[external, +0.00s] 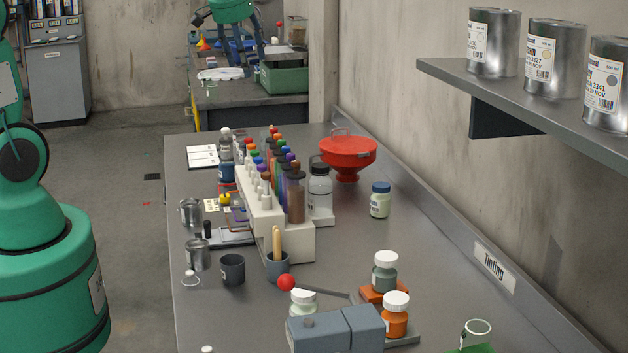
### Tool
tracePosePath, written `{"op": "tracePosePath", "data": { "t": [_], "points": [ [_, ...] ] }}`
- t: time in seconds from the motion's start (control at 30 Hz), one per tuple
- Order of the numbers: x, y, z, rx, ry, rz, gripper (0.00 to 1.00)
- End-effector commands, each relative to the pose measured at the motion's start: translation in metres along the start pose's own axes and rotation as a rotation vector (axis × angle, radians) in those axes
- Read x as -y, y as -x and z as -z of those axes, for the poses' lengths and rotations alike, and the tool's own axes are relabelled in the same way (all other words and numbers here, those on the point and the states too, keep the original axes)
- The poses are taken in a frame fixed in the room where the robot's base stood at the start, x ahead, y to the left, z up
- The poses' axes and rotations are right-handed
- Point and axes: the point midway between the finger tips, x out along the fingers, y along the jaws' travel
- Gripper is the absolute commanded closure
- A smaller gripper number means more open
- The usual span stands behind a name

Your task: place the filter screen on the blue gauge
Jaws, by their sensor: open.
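I cannot pick out the filter screen with certainty in this external view. A flat white piece (221,74) lies on the far bench, too small to identify. I cannot pick out the blue gauge with certainty either. A pair of blue-grey blocks (320,333) sits at the front of the near bench, and something blue (240,46) shows on the far bench. The large green arm body at the left edge seems to be mine. Its upper part leaves the picture, and I cannot see my gripper on it.
The near grey bench (200,325) holds a white rack (262,215) of coloured vials, a red funnel (348,153), jars, cups and a red ball (285,282). Paint cans (492,45) stand on a wall shelf (520,98). A green bin (284,78) stands on the far bench. The floor at left is mostly clear.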

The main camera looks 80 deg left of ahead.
Motion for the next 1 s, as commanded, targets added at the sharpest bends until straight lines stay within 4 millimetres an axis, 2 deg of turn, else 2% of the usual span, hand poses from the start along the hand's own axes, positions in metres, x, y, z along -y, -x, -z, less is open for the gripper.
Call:
{"op": "tracePosePath", "data": {
  "t": [0.03, 0.2, 0.5, 0.8, 0.9, 1.0],
  "points": [
    [-0.009, 0.020, -0.016, -0.006, -0.039, -0.021, 0.42],
    [-0.030, 0.070, -0.069, -0.015, -0.174, -0.083, 0.42],
    [-0.045, 0.142, -0.171, -0.036, -0.414, -0.199, 0.42],
    [-0.036, 0.188, -0.272, -0.064, -0.655, -0.320, 0.42],
    [-0.030, 0.195, -0.298, -0.071, -0.717, -0.352, 0.42],
    [-0.026, 0.199, -0.316, -0.077, -0.763, -0.375, 0.42]
  ]
}}
